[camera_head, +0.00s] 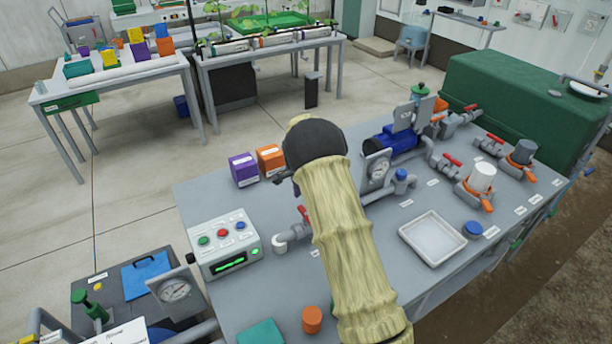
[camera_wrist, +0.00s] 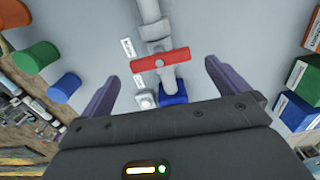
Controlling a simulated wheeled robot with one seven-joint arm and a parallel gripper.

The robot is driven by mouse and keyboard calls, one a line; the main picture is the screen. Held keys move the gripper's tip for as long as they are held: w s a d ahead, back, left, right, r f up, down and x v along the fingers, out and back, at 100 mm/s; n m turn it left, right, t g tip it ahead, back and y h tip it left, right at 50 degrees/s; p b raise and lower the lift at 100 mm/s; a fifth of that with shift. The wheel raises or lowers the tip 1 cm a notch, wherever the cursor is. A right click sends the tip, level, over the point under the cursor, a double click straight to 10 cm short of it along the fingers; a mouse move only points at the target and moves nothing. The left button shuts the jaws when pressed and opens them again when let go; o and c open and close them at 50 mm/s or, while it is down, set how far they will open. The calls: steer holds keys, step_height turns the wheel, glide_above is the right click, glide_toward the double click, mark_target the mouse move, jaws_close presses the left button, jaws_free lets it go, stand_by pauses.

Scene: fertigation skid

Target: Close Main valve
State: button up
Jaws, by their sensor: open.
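In the wrist view a valve with a red bar handle (camera_wrist: 160,60) sits on a grey pipe (camera_wrist: 150,20), and the handle lies crosswise to the pipe. My gripper (camera_wrist: 162,72) is open, one dark purple finger on each side of the handle, apart from it. A red valve handle (camera_head: 304,214) shows just left of my arm, near a white pipe elbow (camera_head: 289,238). I cannot read the labels, so which valve is Main is unclear.
Other red-handled valves (camera_head: 452,160) stand at the bench's back right.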

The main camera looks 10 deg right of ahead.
step_height(320, 180, up, 14)
steer(key=b, duration=0.1)
stand_by(1.5)
